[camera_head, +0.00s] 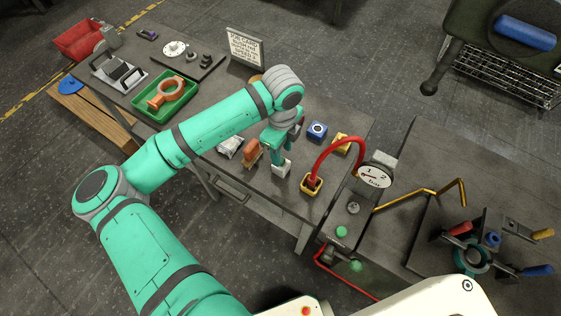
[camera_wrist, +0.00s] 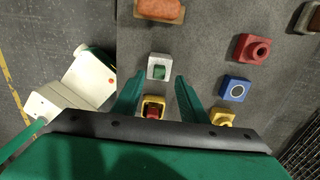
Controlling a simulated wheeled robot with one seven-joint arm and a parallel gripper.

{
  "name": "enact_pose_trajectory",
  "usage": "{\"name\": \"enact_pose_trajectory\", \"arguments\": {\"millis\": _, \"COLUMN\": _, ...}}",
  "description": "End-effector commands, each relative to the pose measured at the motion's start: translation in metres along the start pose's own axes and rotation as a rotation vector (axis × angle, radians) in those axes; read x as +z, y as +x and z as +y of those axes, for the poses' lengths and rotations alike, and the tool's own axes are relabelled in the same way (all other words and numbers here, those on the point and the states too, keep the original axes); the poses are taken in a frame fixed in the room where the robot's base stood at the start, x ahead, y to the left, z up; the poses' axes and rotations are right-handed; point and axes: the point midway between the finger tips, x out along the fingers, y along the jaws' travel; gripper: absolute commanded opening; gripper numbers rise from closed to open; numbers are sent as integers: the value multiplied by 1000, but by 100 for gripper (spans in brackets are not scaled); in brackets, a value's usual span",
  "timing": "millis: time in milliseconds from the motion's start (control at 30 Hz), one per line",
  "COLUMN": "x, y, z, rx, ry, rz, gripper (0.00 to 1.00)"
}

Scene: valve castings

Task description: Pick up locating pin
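A white block (camera_wrist: 160,62) has a small green piece (camera_wrist: 159,72) in its recess. I cannot tell for sure whether this green piece is the locating pin. The white block (camera_head: 281,167) also shows in the head view, on the grey bench below my gripper. My gripper (camera_wrist: 157,82) is open, and its two green fingers stand apart on either side of the space just below the white block in the wrist view. Nothing shows between the fingertips. In the head view my gripper (camera_head: 278,151) points down over the bench, close to the white block.
A blue block (camera_head: 317,130) and another yellow block (camera_head: 341,144) stand behind. A red block (camera_wrist: 252,48) and an orange piece (camera_wrist: 160,8) are nearby. A pressure gauge (camera_head: 374,175) stands right.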

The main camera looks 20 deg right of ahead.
Motion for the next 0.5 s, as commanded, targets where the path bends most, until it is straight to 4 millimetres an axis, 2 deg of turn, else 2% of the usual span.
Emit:
{"name": "enact_pose_trajectory", "arguments": {"millis": 200, "x": 1, "y": 30, "z": 3, "rx": 1, "ry": -1, "rz": 2, "gripper": 39}}
{"name": "enact_pose_trajectory", "arguments": {"millis": 500, "x": 1, "y": 37, "z": 2, "rx": -1, "ry": -1, "rz": 1, "gripper": 39}}
